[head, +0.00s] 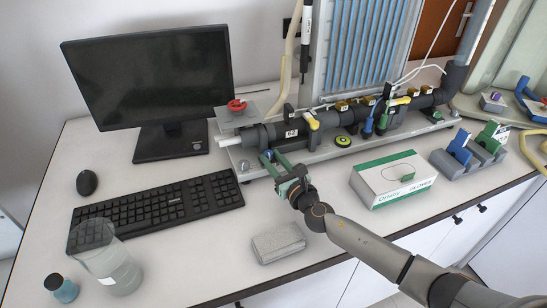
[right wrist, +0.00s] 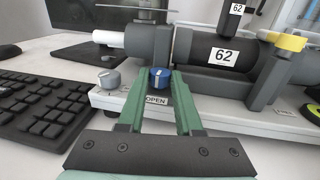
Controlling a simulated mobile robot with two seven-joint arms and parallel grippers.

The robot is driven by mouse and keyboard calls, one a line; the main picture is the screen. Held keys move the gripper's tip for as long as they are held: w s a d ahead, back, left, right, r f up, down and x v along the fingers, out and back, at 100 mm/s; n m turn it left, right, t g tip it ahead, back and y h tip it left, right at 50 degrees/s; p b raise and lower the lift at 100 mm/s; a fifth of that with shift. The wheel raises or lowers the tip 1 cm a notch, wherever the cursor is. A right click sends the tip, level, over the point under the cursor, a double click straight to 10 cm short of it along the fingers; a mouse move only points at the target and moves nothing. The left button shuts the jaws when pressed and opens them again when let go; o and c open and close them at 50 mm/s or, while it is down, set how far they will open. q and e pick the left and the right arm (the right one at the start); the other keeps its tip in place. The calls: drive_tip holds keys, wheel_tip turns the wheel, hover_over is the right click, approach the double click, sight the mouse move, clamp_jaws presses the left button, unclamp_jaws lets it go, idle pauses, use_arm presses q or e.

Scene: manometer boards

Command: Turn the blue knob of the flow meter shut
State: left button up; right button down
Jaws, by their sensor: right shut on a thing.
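The blue knob (right wrist: 159,76) of the flow meter sits at the left end of the rig's base, with a pale line on its top. An "OPEN" label (right wrist: 156,100) shows just in front of it. The knob also shows small in the head view (head: 267,154), partly hidden by my gripper. My right gripper (right wrist: 160,84) has its green fingers on either side of the knob, shut on it. It reaches in from the front right in the head view (head: 270,160). My left gripper is not in view.
A grey knob (right wrist: 109,79) stands just left of the blue one. The dark pipe (right wrist: 215,50) labelled 62 and a yellow-handled valve (right wrist: 285,42) are close behind and right. A keyboard (head: 155,212), beaker (head: 108,262), grey block (head: 279,243) and white-green box (head: 393,180) lie around.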

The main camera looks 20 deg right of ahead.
drive_tip(key=m+h, duration=0.2)
drive_tip(key=h, duration=0.1)
drive_tip(key=shift+a+p, duration=0.4)
drive_tip(key=m+h, duration=0.2)
drive_tip(key=h, duration=0.1)
drive_tip(key=shift+a+f, duration=0.1)
drive_tip(key=shift+a, duration=0.1)
drive_tip(key=m+h+b, duration=0.1)
drive_tip(key=m+h, duration=0.1)
drive_tip(key=h, duration=0.1)
drive_tip(key=shift+a+g, duration=0.15)
drive_tip(key=shift+g, duration=0.15)
drive_tip(key=shift+w+a+m+g+h+b, duration=0.1)
drive_tip(key=shift+m+g+h+b, duration=0.35)
drive_tip(key=shift+m+h, duration=0.6)
drive_tip(key=shift+h, duration=0.35)
drive_tip(key=c, duration=0.6)
unclamp_jaws()
